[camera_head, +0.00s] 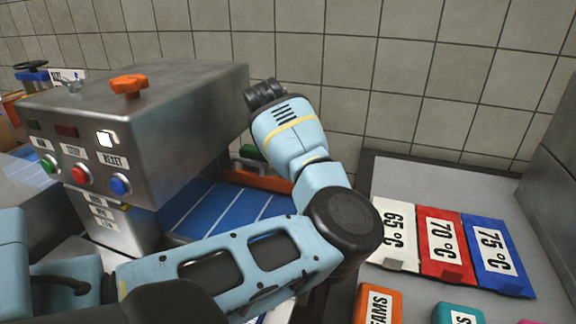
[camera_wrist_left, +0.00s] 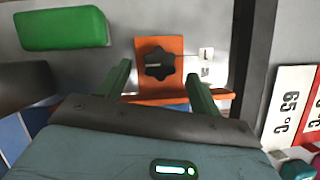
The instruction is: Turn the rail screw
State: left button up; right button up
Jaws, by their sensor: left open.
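The rail screw, a black lobed knob (camera_wrist_left: 158,64), sits on an orange bracket (camera_wrist_left: 160,42) in the left wrist view. My left gripper (camera_wrist_left: 159,72) is open. Its two green fingers stand apart, one to each side of the knob, with gaps between; I cannot tell their height over it. In the head view my left arm crosses from the left and hides the gripper and the knob. An orange rail (camera_head: 262,180) shows behind the arm there. My right gripper is not in view.
A metal machine box (camera_head: 170,110) with buttons and an orange knob (camera_head: 129,84) stands at the left. A green block (camera_wrist_left: 62,28) lies left of the bracket. Temperature cards (camera_head: 442,245) lie on the grey counter at the right. A blue belt (camera_head: 215,208) runs under the arm.

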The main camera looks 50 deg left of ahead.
pick_arm(q)
jog(key=shift+x, duration=1.05)
jog(key=c, duration=1)
jog(key=shift+o, duration=0.2)
